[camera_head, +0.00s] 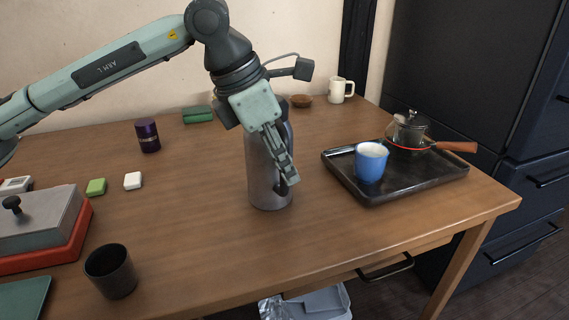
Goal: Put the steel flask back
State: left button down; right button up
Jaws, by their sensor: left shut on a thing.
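The steel flask (262,185) is a tall grey metal cylinder. It stands upright on the wooden table (190,240), or very near its top; I cannot tell whether its base touches. My right gripper is not in view.
A black tray (403,189) at the right bears a blue cup (371,163) and a lidded pot (409,131). A dark cup (111,272) stands front left. A purple can (148,136), a white mug (340,90) and a brown bowl (301,101) stand farther back. The front middle is clear.

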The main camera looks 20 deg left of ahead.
pick_arm(q)
jog(key=c, duration=1.5)
grip_release()
jog(key=shift+c, duration=0.2)
jog(key=shift+r, duration=0.4)
jog(key=v, duration=1.1)
jog(key=shift+r+p, duration=0.25)
jog(key=shift+p, duration=0.1)
jog(key=shift+s+a, duration=0.1)
